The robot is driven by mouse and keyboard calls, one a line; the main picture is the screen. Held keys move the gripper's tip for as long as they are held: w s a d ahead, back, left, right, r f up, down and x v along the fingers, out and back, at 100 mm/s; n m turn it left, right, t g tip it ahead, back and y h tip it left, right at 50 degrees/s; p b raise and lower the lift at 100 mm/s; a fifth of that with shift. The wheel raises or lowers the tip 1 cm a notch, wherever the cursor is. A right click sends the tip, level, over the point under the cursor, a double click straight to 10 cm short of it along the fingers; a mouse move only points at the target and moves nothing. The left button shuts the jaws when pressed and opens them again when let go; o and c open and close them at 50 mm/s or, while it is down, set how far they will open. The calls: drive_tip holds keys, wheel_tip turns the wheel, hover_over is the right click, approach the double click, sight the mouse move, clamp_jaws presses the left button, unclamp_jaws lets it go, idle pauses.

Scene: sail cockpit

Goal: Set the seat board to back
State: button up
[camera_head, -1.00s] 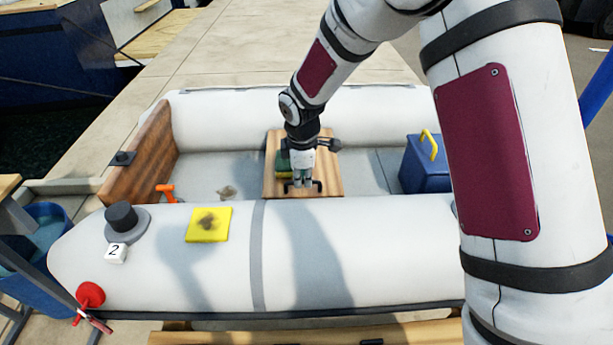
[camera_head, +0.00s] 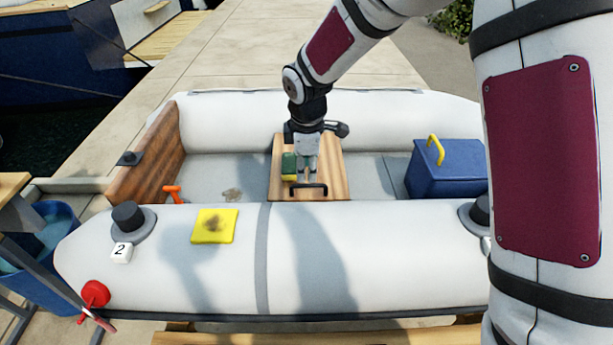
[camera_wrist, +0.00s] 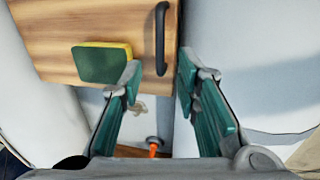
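The seat board (camera_head: 336,172) is a light wooden board lying across the middle of the inflatable boat. A black bar handle (camera_head: 308,190) is on its near end. In the wrist view the board (camera_wrist: 60,25) fills the upper left, with the handle (camera_wrist: 160,40) near its edge. A green and yellow sponge (camera_head: 288,167) rests on the board; it also shows in the wrist view (camera_wrist: 103,65). My gripper (camera_head: 306,170) is above the board, by the sponge. In the wrist view it is open (camera_wrist: 158,76); the handle lies just past its fingertips, with nothing held.
A blue box (camera_head: 445,170) with a yellow handle stands right of the board. A dark wooden transom (camera_head: 148,158) closes the left end. An orange-handled thing (camera_head: 172,192) lies on the floor beside it. The near white tube (camera_head: 330,255) carries a yellow cloth (camera_head: 214,226).

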wheel_tip(320, 180, up, 6)
drive_tip(key=s, duration=0.1)
drive_tip(key=shift+s, duration=0.15)
idle(0.4)
drive_tip(key=s+d+r+m+h, duration=0.1)
drive_tip(key=s+d+r+m, duration=0.7)
drive_tip(key=s+d+r, duration=0.45)
drive_tip(key=s+d+m, duration=0.2)
drive_tip(key=s+m, duration=0.1)
drive_tip(key=s, duration=0.6)
drive_tip(key=s+d+f+m+g, duration=0.15)
drive_tip(key=s+m, duration=0.25)
drive_tip(key=s, duration=0.4)
drive_tip(key=s+d+m, duration=0.2)
drive_tip(key=s+m, duration=0.1)
drive_tip(key=s, duration=0.6)
wheel_tip(320, 180, up, 22)
drive_tip(key=t+y+p, duration=0.1)
drive_tip(key=t+p, duration=0.2)
drive_tip(key=p, duration=1.7)
drive_tip(key=shift+p, duration=0.3)
